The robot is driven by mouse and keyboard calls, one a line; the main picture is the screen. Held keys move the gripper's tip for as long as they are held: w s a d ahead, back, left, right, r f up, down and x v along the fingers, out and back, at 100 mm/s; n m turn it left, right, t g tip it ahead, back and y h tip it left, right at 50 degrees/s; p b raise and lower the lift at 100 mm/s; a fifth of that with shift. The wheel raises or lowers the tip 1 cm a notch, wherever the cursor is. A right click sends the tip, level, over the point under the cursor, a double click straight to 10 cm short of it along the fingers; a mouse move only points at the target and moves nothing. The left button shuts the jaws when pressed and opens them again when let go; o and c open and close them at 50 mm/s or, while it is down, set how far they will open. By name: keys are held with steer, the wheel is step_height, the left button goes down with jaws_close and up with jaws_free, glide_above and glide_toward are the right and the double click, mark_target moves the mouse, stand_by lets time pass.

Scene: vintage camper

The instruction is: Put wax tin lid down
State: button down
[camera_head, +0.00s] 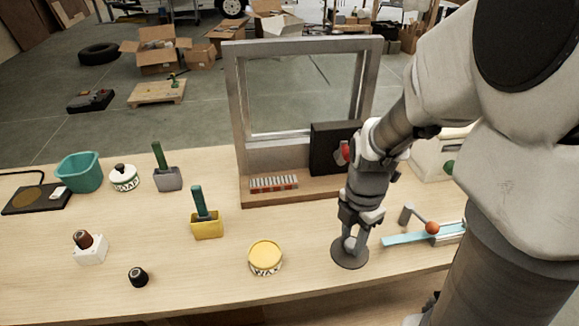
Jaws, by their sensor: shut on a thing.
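The wax tin (265,261), round with a patterned white side, stands open near the front edge of the table with yellow wax showing at its top. My gripper (350,243) points down to the right of the tin. It is shut on the wax tin lid (349,258), a flat dark grey-brown disc. The lid is level and apart from the tin, low over or on the wooden table; I cannot tell if it touches. The fingertips and the lid's grip point are partly hidden by my wrist.
A wooden-based frame (235,130) stands behind. A blue strip with an orange ball (432,227) lies to the right. A yellow holder (207,228), a small black cup (138,277) and a white block (90,250) stand left. The table (310,275) is bare between tin and lid.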

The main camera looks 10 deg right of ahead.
steer(key=w+a+f, duration=0.2)
steer(key=w+a, duration=0.1)
steer(key=w+a+f, duration=0.2)
steer(key=w+f, duration=0.1)
steer(key=shift+w+a+f, duration=0.15)
steer(key=shift+w+a, duration=0.1)
steer(key=shift+a, duration=0.15)
steer(key=shift+f+b, duration=0.4)
steer(key=shift+f, duration=1.6)
steer(key=shift+f, duration=0.25)
steer(key=c, duration=0.6)
jaws_free()
steer(key=shift+r, duration=0.1)
steer(key=shift+o, duration=0.2)
steer(key=shift+r, duration=0.15)
